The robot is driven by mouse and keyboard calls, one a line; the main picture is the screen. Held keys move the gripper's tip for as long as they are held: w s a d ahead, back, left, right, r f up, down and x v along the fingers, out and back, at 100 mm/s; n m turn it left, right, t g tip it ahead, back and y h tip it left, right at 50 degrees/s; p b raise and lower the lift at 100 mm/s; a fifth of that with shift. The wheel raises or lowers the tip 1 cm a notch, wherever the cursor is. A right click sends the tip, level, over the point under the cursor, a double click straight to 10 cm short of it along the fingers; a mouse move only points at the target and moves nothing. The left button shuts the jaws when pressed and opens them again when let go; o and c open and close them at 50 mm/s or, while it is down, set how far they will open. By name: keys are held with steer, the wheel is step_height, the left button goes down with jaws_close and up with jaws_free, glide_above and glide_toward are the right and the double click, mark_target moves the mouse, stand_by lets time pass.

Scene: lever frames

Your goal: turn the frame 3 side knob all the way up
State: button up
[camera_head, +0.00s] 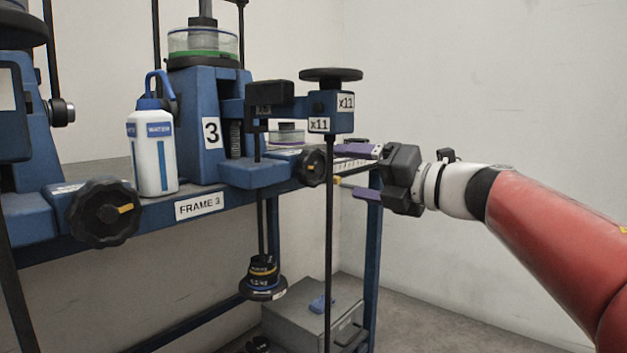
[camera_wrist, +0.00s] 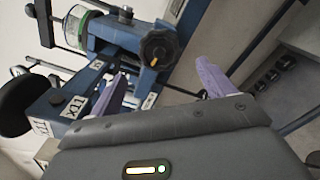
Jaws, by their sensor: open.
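Frame 3 (camera_head: 212,100) is a blue stand marked "3" on the bench. A small black side knob (camera_head: 313,168) with a yellow mark sits at its right, by the bench's right end. What appears to be the same knob (camera_wrist: 160,48) shows in the wrist view, its orange mark towards the lower side. My gripper (camera_head: 362,173) is open and empty, to the right of the knob and apart from it. Its purple fingers point left, one above the other. In the wrist view my gripper (camera_wrist: 160,90) has the knob beyond the gap between its fingertips.
A lever arm (camera_head: 331,108) marked "x11" with a black handwheel stands just left of my gripper, its thin rod hanging down. A white bottle (camera_head: 155,150) and a larger black knob (camera_head: 103,212) are farther left. Weights (camera_head: 263,278) hang below. The right side is free.

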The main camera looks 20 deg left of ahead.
mark_target(317, 168)
steer(key=p+x, duration=0.2)
steer(key=x, duration=0.7)
steer(key=shift+a, duration=0.3)
steer(key=shift+c, duration=0.5)
steer(key=shift+d, duration=0.1)
steer(key=c, duration=1.1)
steer(key=shift+c, duration=0.2)
